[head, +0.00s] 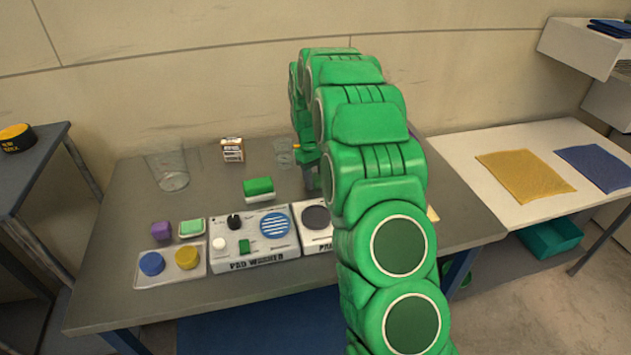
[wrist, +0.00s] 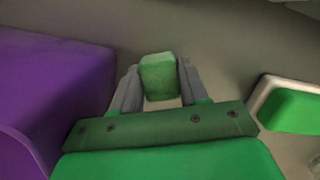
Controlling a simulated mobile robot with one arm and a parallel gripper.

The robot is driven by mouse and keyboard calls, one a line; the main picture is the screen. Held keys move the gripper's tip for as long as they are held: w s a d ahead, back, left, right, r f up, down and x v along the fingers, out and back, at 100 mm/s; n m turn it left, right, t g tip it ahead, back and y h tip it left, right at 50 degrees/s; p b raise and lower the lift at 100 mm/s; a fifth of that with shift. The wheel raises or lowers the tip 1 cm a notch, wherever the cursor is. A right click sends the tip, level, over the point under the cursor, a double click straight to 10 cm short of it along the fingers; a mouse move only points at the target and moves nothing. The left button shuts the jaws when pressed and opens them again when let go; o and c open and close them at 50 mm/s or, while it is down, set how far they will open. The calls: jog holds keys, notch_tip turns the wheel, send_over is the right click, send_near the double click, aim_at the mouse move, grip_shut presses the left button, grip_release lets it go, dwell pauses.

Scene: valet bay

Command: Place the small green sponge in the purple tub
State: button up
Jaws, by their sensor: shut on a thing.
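My gripper (wrist: 159,82) is shut on the small green sponge (wrist: 158,77), which sits between the two grey fingers in the wrist view. The purple tub (wrist: 50,88) fills the left of the wrist view, beside the gripper; the sponge is apart from it. Only a sliver of purple (head: 413,134) shows behind the arm there. I cannot make out the held sponge in the head view.
A green-topped white block (head: 258,189) stands on the table; a similar one (wrist: 295,108) is at right in the wrist view. The pad washer panel (head: 252,240), a clear tumbler (head: 170,168) and a small box (head: 232,150) are nearby. A white table (head: 515,215) with cloths is at right.

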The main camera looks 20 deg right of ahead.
aim_at(317, 178)
jog(key=shift+r, duration=0.15)
notch_tip(317, 178, up, 3)
jog(key=shift+s+r, duration=0.1)
jog(key=s+r, duration=1.4)
jog(key=r, duration=0.1)
jog(key=w+d+n+t+h, duration=0.1)
jog(key=w+d+n+t, duration=0.1)
jog(key=w+d+n, duration=1.65)
jog(key=shift+w+d+f+m, duration=0.6)
jog(key=shift+d+f+m, duration=0.25)
jog(key=shift+f, duration=2.15)
jog(key=shift+w+d+f+m, duration=0.6)
jog(key=shift+d+f+m, duration=0.25)
jog(key=shift+f, duration=2.1)
jog(key=shift+w+d+f+m, duration=0.6)
jog(key=shift+d+f+m, duration=0.25)
jog(key=shift+f, duration=2.15)
jog(key=shift+d+f, duration=0.1)
